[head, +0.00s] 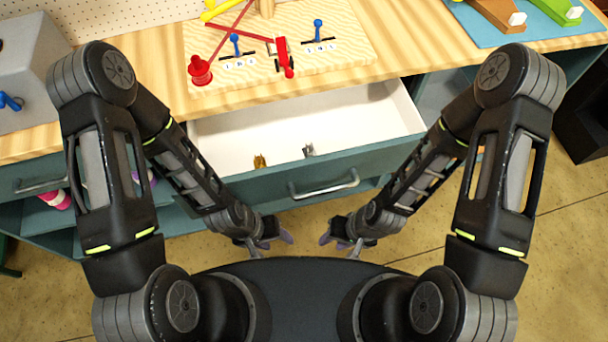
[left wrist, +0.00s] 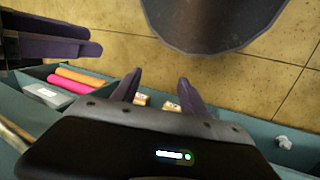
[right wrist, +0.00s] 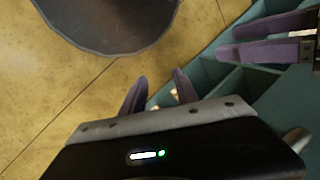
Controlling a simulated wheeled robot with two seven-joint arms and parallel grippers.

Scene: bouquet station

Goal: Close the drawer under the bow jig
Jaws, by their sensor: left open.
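The drawer (head: 400,114) under the bow jig is pulled out, its white inside showing. Its teal front (head: 390,158) has a metal bar handle (head: 324,187). A small gold item (head: 260,161) and a small silver item (head: 308,150) lie inside. The bow jig (head: 345,52) is a wooden board with blue levers and a red clamp on the table above. My left gripper (head: 272,238) is open and empty in front of the drawer, below the handle in the picture. My right gripper (head: 338,240) is open and empty beside it, apart from the handle.
A grey box (head: 30,70) stands at the table's left end, and a blue mat (head: 480,32) lies at the right. Open shelves sit below; the left wrist view shows an orange roll (left wrist: 78,75) and a pink roll (left wrist: 70,87). Bare floor (head: 420,235) lies in front.

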